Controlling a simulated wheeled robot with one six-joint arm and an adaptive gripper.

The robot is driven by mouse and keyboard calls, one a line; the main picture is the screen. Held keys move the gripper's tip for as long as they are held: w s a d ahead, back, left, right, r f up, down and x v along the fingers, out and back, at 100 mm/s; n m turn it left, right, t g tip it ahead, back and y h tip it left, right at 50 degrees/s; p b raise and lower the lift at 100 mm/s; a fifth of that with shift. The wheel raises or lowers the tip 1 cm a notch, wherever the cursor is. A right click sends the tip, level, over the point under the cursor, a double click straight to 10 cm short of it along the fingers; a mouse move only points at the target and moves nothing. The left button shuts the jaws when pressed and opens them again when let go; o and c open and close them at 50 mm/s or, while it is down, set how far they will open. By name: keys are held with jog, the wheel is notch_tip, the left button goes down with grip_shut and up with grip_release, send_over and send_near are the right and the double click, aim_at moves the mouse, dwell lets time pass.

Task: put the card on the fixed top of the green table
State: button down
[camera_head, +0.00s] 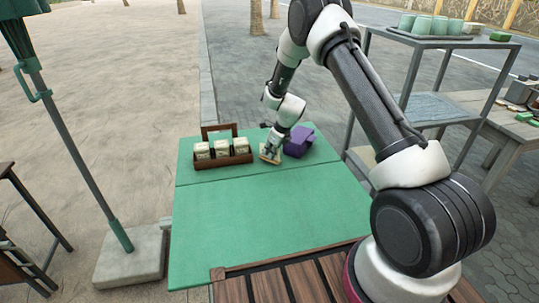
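The green table (265,220) stands in front of me, with a seam across its top between a far section and a near section. My gripper (271,149) reaches down over the far section, between a wooden rack and a purple item. A small tan, flat piece (268,156) shows right at my gripper's tip; it may be the card, but it is too small to be sure. I cannot tell whether it is held or lies on the table. My gripper's fingers are too small and partly hidden to read.
A wooden rack (221,161) with several pale jars or packets stands left of my gripper. A purple item (298,142) sits close on the right. The near green section is bare. A grey shelf (430,110) stands right; a pole with a concrete base (131,258) stands left.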

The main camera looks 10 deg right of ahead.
jog(key=shift+f, duration=0.6)
jog(key=shift+f, duration=0.1)
jog(key=c, duration=1.6)
grip_release()
jog(key=shift+c, duration=0.2)
